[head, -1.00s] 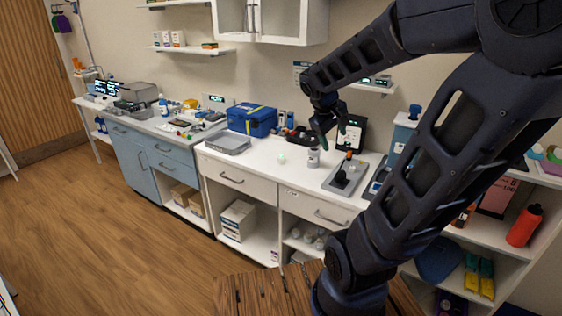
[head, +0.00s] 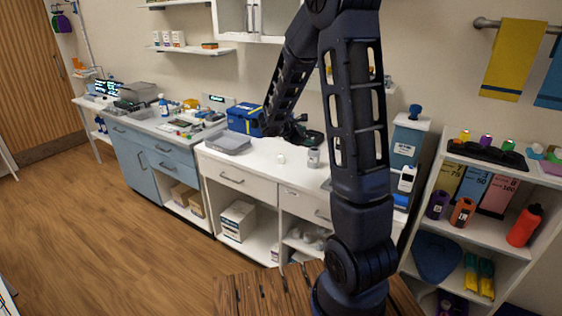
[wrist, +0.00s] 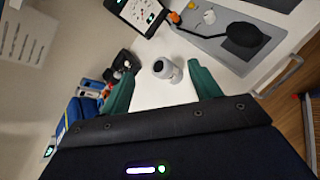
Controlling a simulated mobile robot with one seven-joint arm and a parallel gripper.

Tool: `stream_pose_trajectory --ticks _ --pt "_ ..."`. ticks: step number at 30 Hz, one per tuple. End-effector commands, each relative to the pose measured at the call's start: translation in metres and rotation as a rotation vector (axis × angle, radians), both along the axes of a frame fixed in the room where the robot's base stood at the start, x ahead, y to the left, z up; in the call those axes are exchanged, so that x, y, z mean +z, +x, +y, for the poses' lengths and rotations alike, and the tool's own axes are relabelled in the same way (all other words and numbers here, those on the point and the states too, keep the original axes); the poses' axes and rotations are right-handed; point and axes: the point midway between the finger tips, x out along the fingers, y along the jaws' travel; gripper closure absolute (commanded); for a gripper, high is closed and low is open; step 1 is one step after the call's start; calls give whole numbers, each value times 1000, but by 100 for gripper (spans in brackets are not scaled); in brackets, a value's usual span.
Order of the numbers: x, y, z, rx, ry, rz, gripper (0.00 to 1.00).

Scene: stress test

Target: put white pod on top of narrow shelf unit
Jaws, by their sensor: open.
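A small white object (head: 281,159), likely the white pod, sits on the white counter (head: 262,172) in the head view. It stands left of a grey-and-white bottle (head: 313,157). My gripper (head: 311,138) is above the back of the counter, behind these two things. In the wrist view my gripper (wrist: 162,86) has its green fingers spread with nothing held. The bottle (wrist: 167,70) shows beyond the gap between the fingers; I cannot make out the pod there. A white shelf unit (head: 478,236), likely the narrow one, stands at the right.
The shelf unit's top holds a dark tray (head: 485,154) with small coloured items; bottles and cards stand below. A blue container (head: 406,146) stands between counter and shelf unit.

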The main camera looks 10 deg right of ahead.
Motion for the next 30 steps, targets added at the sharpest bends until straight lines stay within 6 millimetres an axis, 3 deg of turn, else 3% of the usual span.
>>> stream_pose_trajectory --ticks 9,18,24,30 --pt "-77 70 51 330 -222 143 37" --pt "-143 107 98 584 -370 233 37" --pt "-157 114 107 637 -399 250 37" --pt "-165 128 96 636 -399 250 37"
